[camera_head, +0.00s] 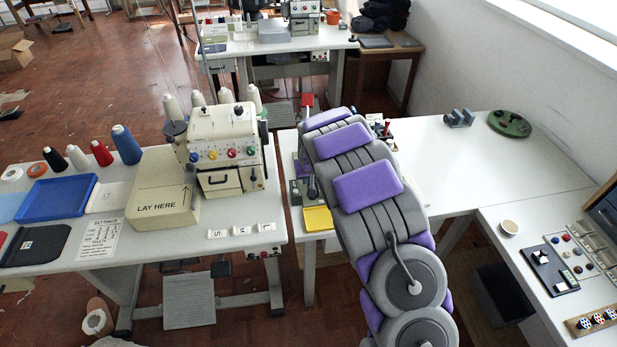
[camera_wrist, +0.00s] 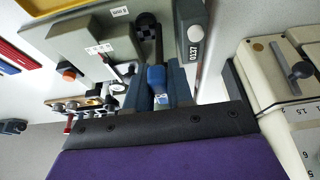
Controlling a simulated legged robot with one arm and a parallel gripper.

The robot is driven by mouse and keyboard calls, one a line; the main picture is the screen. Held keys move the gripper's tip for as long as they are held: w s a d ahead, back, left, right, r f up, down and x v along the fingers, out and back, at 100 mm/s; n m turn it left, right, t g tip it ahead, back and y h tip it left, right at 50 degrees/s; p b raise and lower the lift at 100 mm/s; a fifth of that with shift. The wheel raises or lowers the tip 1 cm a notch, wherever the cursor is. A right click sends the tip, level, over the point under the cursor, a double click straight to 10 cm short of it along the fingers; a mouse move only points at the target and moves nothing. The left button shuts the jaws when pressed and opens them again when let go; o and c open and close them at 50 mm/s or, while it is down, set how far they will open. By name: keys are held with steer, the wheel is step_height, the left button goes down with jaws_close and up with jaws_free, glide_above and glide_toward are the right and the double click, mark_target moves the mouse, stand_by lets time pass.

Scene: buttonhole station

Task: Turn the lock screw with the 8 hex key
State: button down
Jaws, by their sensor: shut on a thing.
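In the wrist view my gripper (camera_wrist: 158,88) is shut on a hex key with a blue handle (camera_wrist: 156,76). The handle sits between the two blue-grey fingers and bears a small white label too small to read. A dark shaft runs up from it towards a round, checkered dark spot (camera_wrist: 147,19) on a grey-green machine body (camera_wrist: 85,40). I cannot tell whether the tip touches anything there. The lock screw cannot be told apart for sure. In the head view my arm hides the gripper and key.
A rack (camera_wrist: 85,105) with several round pieces lies left of my gripper. A cream machine (camera_wrist: 265,70) stands close on the right. In the head view a sewing machine (camera_head: 225,145) stands on the left table, and the right white table (camera_head: 490,165) has free room.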

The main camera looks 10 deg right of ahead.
steer(key=shift+f, duration=0.2)
steer(key=shift+d, duration=0.1)
steer(key=shift+r+p, duration=0.9)
steer(key=shift+r, duration=1.65)
